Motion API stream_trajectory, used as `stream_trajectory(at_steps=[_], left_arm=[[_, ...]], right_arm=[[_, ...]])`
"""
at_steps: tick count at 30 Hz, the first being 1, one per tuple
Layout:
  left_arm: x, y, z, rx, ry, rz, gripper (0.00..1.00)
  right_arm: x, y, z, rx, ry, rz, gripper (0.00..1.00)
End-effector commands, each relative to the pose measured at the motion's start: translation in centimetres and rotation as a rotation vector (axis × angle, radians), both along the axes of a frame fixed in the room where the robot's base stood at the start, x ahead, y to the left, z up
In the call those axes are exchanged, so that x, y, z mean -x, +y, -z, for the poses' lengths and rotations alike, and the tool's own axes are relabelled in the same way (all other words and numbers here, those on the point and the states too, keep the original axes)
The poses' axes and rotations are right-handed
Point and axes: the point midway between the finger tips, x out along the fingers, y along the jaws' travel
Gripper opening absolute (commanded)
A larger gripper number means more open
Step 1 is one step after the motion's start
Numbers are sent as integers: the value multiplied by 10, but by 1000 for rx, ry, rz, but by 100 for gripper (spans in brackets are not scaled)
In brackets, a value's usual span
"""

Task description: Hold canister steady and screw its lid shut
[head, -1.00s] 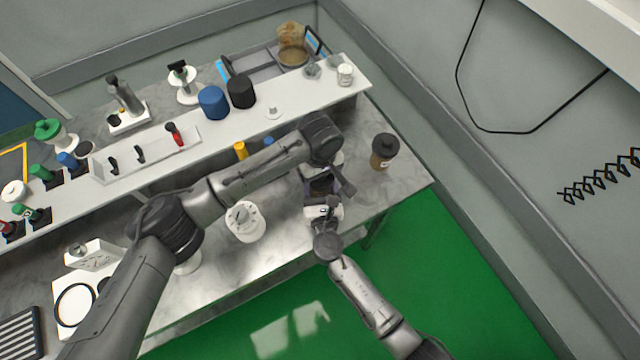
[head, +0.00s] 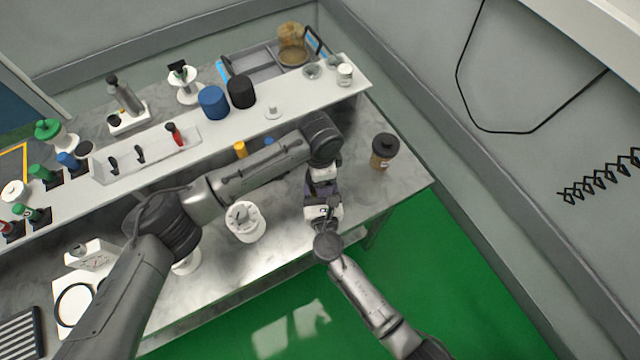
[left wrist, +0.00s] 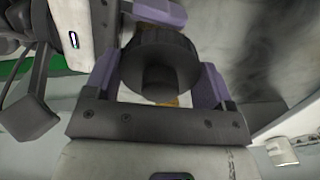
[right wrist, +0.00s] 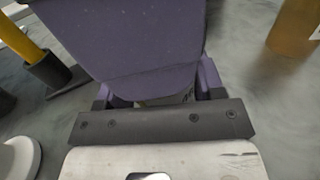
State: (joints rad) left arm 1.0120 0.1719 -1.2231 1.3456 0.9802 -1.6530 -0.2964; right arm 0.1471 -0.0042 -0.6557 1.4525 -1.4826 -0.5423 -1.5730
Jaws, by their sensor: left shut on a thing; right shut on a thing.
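A dark round lid with a ribbed edge and a raised middle (left wrist: 160,68) sits between the purple fingers of my left gripper (left wrist: 160,85), which is shut on it. In the head view my left gripper (head: 322,187) comes down from above, close against my right gripper (head: 324,203). My right gripper is shut on the canister, seen in the right wrist view as a small pale strip (right wrist: 165,99) between its purple fingers. A large purple finger of my left gripper (right wrist: 130,40) covers most of that view. The canister is otherwise hidden, so I cannot tell how the lid sits on it.
An amber jar with a black lid (head: 383,152) stands right of the grippers on the metal bench. A white round container (head: 245,222) stands to the left. A raised white shelf (head: 300,100) behind carries several caps and jars. The bench's front edge is close.

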Motion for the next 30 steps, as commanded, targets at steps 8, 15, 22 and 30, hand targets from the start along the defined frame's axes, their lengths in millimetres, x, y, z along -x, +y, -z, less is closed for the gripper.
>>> stream_trajectory(at_steps=[8,15,22,30], left_arm=[[0,0,0,0,-1,-5,93],[0,0,0,0,0,-6,100],[0,0,-7,0,0,-6,100],[0,0,-37,1,-1,-7,100]], right_arm=[[0,0,0,0,1,0,0],[0,0,0,0,1,0,0],[0,0,0,0,1,0,0],[0,0,0,0,1,0,0]])
